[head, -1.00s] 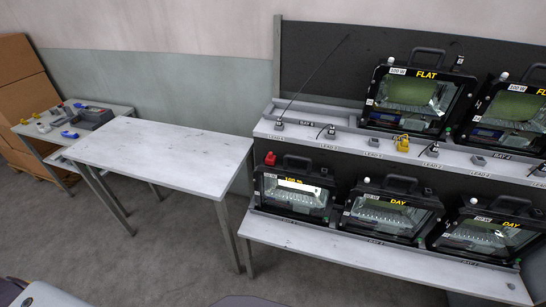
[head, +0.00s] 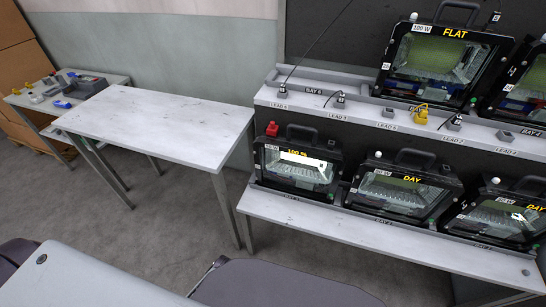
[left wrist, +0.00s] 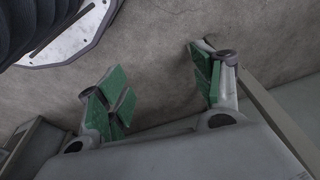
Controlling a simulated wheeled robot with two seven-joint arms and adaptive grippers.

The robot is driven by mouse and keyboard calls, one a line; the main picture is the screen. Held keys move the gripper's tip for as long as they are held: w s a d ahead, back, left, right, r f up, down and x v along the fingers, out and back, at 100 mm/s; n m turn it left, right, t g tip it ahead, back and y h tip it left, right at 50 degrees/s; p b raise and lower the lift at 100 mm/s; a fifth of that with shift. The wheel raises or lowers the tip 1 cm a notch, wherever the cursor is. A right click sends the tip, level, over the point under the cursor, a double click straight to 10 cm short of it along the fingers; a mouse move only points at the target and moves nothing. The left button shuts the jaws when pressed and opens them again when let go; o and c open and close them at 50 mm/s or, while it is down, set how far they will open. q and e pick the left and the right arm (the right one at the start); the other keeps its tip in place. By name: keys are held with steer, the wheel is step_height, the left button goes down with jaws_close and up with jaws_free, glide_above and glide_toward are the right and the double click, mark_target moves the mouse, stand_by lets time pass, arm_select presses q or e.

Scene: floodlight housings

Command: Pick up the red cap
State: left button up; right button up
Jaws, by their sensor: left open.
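In the head view, a small red cap (head: 271,129) sits at the top left corner of the floodlight housing marked "100 %" (head: 297,165), on the lower shelf. My left gripper (left wrist: 160,95) shows only in the left wrist view; its green-padded fingers are apart with nothing between them. The red cap is not in the left wrist view. My right gripper is in neither view.
More floodlight housings stand on the lower shelf (head: 270,206) and the upper shelf (head: 285,96), with labelled leads and a yellow plug (head: 421,113). A bare white table (head: 160,125) stands left. A side table (head: 28,101) holds tools. Floor between is clear.

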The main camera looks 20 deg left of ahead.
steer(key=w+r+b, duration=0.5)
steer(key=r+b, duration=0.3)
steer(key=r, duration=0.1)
arm_select(q)
steer(key=w+a+r+t+h, duration=0.1)
steer(key=w+r+t, duration=0.4)
steer(key=w+r, duration=0.5)
steer(key=w+r+t+h+b, duration=0.1)
steer(key=w+r+t, duration=0.4)
steer(key=r, duration=1.5)
steer(key=w+a+r+m+t+h, duration=0.1)
steer(key=w+r+t, duration=0.4)
steer(key=w+r, duration=1)
steer(key=shift+w+a+h, duration=0.3)
steer(key=shift+w+h, duration=0.15)
steer(key=shift+h, duration=0.45)
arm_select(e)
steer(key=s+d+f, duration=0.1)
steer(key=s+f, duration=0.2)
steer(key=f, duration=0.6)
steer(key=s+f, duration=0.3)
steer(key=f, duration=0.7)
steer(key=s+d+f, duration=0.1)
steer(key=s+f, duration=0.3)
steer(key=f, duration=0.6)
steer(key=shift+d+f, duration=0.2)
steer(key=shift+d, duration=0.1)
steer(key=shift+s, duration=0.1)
arm_select(q)
steer(key=shift+w, duration=0.15)
